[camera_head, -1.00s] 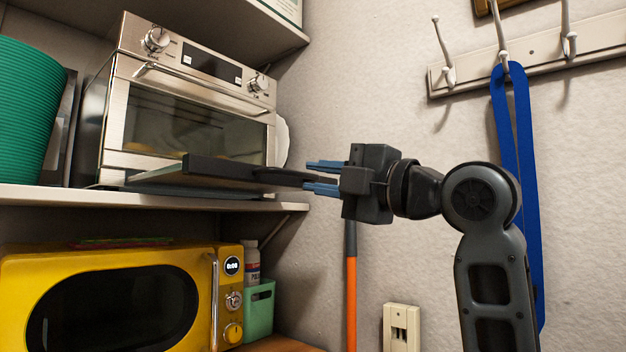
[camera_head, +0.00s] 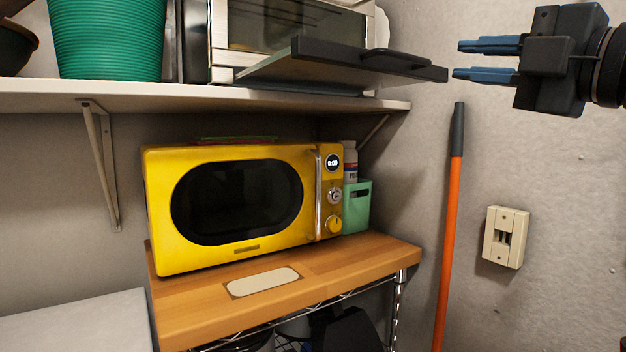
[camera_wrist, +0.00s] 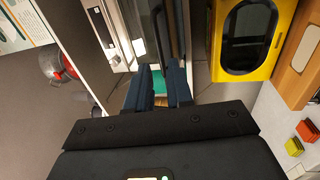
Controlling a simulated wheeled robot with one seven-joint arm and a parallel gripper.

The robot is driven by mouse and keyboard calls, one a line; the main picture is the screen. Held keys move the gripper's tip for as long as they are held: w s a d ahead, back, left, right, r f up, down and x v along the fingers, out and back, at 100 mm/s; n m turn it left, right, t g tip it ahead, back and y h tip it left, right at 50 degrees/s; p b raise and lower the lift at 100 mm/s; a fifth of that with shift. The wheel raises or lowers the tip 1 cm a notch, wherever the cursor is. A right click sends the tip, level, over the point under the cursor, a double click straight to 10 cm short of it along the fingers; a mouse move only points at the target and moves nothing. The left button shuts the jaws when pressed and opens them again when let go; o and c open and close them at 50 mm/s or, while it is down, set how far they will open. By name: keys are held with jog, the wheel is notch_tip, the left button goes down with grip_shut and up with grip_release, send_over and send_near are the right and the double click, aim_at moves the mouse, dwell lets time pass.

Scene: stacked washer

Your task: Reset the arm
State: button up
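My gripper (camera_head: 487,60) is at the upper right in the head view, with its two blue fingers pointing left. The fingers are parted with nothing between them. They also show apart in the wrist view (camera_wrist: 160,88). The tray sticks out from the front of the silver toaster oven (camera_head: 285,22) on the upper shelf. The top of the oven is cut off in the head view.
A yellow microwave (camera_head: 235,195) stands on a wooden-topped rack (camera_head: 345,280), with a green bin (camera_head: 357,207) beside it. The upper shelf (camera_head: 170,98) holds a green ribbed pot (camera_head: 110,40). An orange pole (camera_head: 449,220) leans by the wall near an outlet (camera_head: 505,237).

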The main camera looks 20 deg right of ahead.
notch_tip(320, 180, down, 19)
jog(key=w+m+h, duration=0.2)
jog(key=m+h, duration=0.1)
jog(key=m, duration=0.8)
jog(key=s+a+f+m+h, duration=0.1)
jog(key=s+f+m+h, duration=0.15)
jog(key=f, duration=0.55)
jog(key=s+a+f+m+h, duration=0.1)
jog(key=s+a+f+m, duration=0.1)
jog(key=s+f+m, duration=0.35)
jog(key=s+a+f+m+g, duration=0.2)
jog(key=s+a+f+g, duration=0.1)
jog(key=s+f, duration=1.05)
jog(key=s+a+f+g, duration=0.1)
jog(key=s+a+f, duration=0.1)
jog(key=s, duration=1.4)
jog(key=shift+m, duration=0.3)
